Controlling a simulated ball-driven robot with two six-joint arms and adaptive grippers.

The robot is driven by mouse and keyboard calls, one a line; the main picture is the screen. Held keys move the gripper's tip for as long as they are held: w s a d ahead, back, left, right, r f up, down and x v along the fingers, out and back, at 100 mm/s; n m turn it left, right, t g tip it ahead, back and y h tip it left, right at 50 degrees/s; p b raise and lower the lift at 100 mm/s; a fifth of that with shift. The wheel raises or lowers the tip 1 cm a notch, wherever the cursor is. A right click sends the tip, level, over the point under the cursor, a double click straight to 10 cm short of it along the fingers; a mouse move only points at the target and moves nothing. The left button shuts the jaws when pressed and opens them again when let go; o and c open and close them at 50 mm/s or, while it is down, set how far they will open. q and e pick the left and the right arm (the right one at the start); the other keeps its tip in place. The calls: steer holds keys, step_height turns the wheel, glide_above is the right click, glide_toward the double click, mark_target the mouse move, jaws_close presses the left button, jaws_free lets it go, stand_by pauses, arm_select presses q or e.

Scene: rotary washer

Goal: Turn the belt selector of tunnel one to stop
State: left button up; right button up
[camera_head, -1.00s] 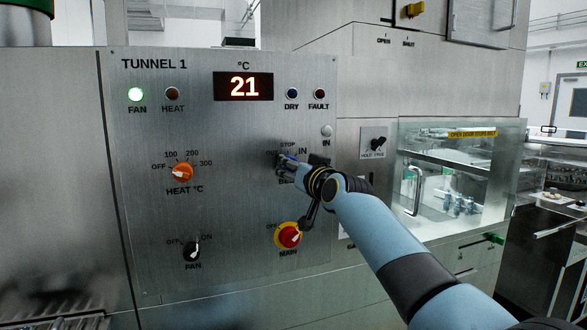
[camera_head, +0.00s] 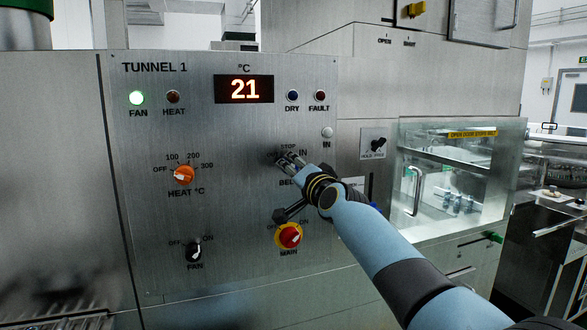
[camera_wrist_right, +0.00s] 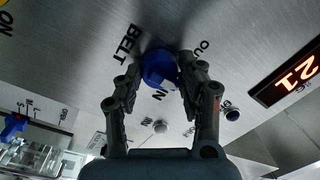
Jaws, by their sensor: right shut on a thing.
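The belt selector is a blue knob (camera_wrist_right: 154,66) on the Tunnel 1 panel (camera_head: 230,130), above the word BELT. In the head view it is mostly hidden behind my right gripper (camera_head: 290,160). In the wrist view my right gripper (camera_wrist_right: 161,72) has one finger on each side of the knob and is shut on it. The knob's white mark faces lower right there, near the word IN and turned slightly toward the right finger. The STOP label shows above the fingers in the head view but is hidden in the wrist view. My left gripper is out of view.
The red and yellow main switch (camera_head: 289,236) sits just below my wrist. The orange heat knob (camera_head: 183,174) and black fan knob (camera_head: 193,250) are to the left.

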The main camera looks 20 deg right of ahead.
steer(key=shift+f+m, duration=0.15)
steer(key=shift+m, duration=0.25)
steer(key=o, duration=1.1)
steer(key=shift+o, duration=0.2)
steer(key=shift+s, duration=0.15)
steer(key=s+d, duration=0.1)
steer(key=s, duration=1)
steer(key=shift+s+f, duration=0.25)
steer(key=shift+s, duration=0.1)
